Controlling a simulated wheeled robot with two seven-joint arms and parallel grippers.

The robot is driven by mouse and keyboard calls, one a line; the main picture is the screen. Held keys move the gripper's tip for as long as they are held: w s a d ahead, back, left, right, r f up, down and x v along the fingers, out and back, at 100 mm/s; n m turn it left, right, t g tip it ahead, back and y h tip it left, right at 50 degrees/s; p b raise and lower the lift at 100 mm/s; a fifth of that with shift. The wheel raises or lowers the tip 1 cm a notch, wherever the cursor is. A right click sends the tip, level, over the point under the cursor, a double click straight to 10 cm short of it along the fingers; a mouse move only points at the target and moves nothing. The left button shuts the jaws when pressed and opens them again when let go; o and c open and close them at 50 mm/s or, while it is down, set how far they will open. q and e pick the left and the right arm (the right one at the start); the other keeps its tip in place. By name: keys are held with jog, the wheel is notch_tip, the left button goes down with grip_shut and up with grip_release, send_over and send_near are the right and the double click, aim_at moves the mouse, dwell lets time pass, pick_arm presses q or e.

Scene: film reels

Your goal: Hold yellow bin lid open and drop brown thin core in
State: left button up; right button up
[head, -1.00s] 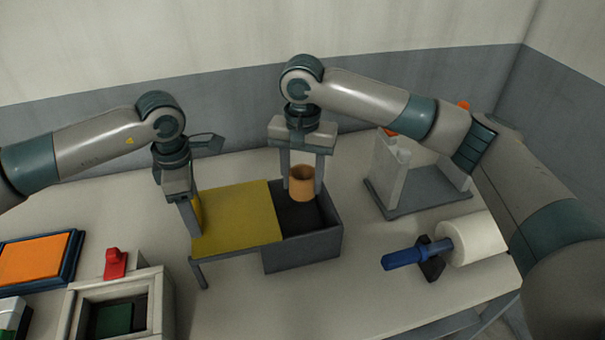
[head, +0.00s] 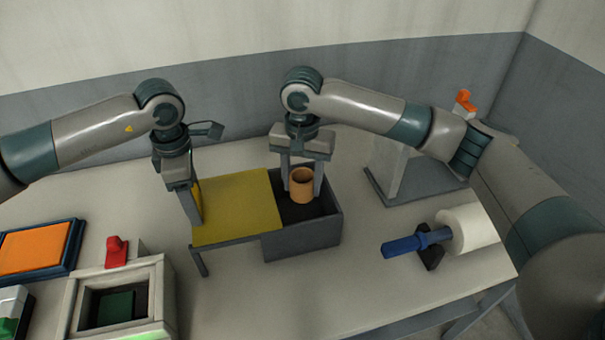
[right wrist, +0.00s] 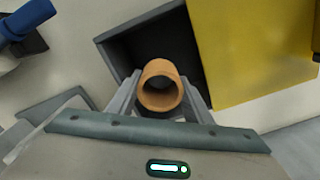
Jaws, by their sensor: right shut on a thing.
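The yellow lid (head: 235,205) lies level beside the dark grey bin (head: 305,238), off to its left, leaving the right part of the bin uncovered. My left gripper (head: 193,210) is at the lid's left edge; whether its fingers are closed there is hidden. My right gripper (head: 302,180) is shut on the brown core (head: 302,190), a short hollow tube held upright over the bin's opening. In the right wrist view the core (right wrist: 160,87) sits between the fingers, with the bin's dark interior behind it and the lid (right wrist: 250,50) to the right.
A blue-handled spindle with a white roll (head: 470,228) lies right of the bin. A grey stand (head: 400,175) is behind it. At the left are an orange pad (head: 35,248), a red-topped piece (head: 117,252) and an open pale box (head: 160,295). Table in front of the bin is clear.

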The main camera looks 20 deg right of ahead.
pick_arm(q)
jog(key=shift+w+r, duration=0.15)
jog(key=shift+r, duration=0.05)
pick_arm(e)
jog(key=shift+f, duration=0.95)
jog(key=o, duration=1.1)
jog(key=shift+r, duration=0.1)
jog(key=d+r, duration=0.3)
jog(key=r, duration=0.6)
jog(key=shift+d+f, duration=0.1)
jog(key=d, duration=1)
dwell(0.3)
